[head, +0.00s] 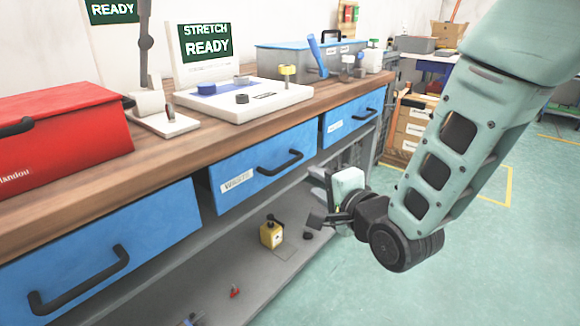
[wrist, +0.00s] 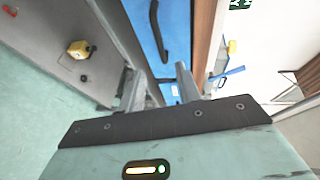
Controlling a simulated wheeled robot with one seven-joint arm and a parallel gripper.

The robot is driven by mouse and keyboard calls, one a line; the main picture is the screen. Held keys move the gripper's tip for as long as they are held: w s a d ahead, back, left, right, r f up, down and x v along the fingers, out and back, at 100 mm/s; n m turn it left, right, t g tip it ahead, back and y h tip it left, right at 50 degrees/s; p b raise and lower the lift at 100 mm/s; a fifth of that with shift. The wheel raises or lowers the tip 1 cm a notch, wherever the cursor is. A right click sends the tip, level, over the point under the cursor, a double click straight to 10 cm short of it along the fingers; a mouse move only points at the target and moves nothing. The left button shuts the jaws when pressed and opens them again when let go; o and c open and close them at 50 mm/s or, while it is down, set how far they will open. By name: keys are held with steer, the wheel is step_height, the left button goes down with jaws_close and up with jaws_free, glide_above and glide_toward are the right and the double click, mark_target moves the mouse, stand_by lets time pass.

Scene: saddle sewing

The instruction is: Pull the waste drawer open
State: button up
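The middle blue drawer (head: 262,165) under the wooden bench has a white label (head: 237,183) that seems to read WASTE, though it is small and blurred. It looks closed flush with its neighbours. Its black bar handle (head: 281,163) runs across the front and also shows in the wrist view (wrist: 158,30). My gripper (head: 315,196) is in front of the bench, right of and lower than that handle, and apart from it. In the wrist view its two fingers (wrist: 159,84) are spread with nothing between them, pointing toward the drawer fronts.
A left blue drawer (head: 110,245) and a right blue drawer (head: 352,117) flank it. A red toolbox (head: 60,135) and a white device (head: 243,95) stand on the bench. A yellow box (head: 271,234) sits on the lower shelf.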

mark_target(289, 166)
steer(key=b+x, duration=0.1)
steer(key=x, duration=1.3)
steer(key=shift+f, duration=0.1)
jaws_close()
